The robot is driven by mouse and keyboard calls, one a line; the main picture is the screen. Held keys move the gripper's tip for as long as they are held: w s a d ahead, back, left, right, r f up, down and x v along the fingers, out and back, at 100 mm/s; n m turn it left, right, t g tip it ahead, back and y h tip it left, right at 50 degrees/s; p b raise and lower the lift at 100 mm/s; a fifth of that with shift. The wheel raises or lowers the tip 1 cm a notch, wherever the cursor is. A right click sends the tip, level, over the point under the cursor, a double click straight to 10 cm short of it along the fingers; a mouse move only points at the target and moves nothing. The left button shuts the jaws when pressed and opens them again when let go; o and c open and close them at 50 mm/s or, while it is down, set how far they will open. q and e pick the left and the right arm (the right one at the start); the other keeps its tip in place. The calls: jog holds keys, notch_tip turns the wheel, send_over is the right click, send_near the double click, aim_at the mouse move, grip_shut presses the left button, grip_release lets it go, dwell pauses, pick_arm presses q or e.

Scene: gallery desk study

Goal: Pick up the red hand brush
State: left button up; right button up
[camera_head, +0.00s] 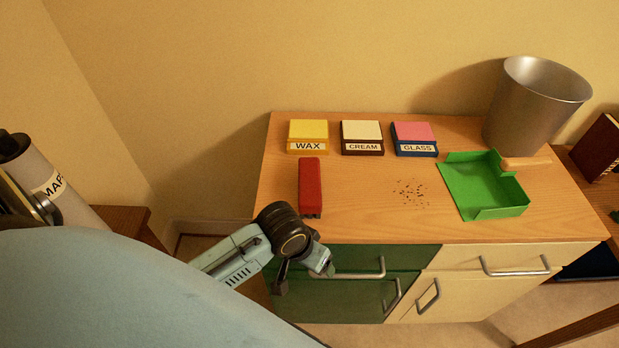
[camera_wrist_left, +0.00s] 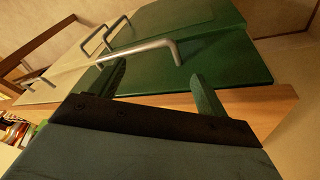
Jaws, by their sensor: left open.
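The red hand brush (camera_head: 310,186) lies on the wooden desk top (camera_head: 360,223), near its left side, its bristle end toward the front edge. My left gripper (camera_head: 303,284) is open and empty, in front of the desk and below the brush, by the green drawers. In the left wrist view the two fingers of my left gripper (camera_wrist_left: 158,82) stand apart, facing a green drawer front (camera_wrist_left: 215,65) with metal handles (camera_wrist_left: 140,47). The brush does not show in that view. My right gripper is not in view.
Boxes labelled WAX (camera_head: 307,137), CREAM (camera_head: 362,138) and GLASS (camera_head: 414,139) stand behind the brush. Dark crumbs (camera_head: 411,193) lie to its right, then a green dustpan (camera_head: 482,186) and a metal bin (camera_head: 533,105). Drawer handles (camera_head: 355,274) jut out near my left gripper.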

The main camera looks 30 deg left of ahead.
pick_arm(q)
notch_tip(320, 180, up, 9)
jog(key=w+p, duration=0.2)
jog(key=n+g+y, duration=0.2)
jog(key=n, duration=0.5)
send_near(309, 180)
jog(key=f, duration=0.4)
jog(key=f+b, duration=0.1)
jog(key=f, duration=0.3)
jog(key=w+f, duration=0.1)
jog(key=f, duration=0.3)
jog(key=shift+w+a+f, duration=0.15)
jog(key=shift+a+f, duration=0.1)
jog(key=shift+a, duration=0.1)
jog(key=c, duration=1.2)
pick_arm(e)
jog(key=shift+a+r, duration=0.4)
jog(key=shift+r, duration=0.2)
pick_arm(q)
jog(key=shift+o, duration=0.2)
jog(key=shift+r, duration=0.1)
jog(key=shift+t, duration=0.3)
notch_tip(309, 180, up, 10)
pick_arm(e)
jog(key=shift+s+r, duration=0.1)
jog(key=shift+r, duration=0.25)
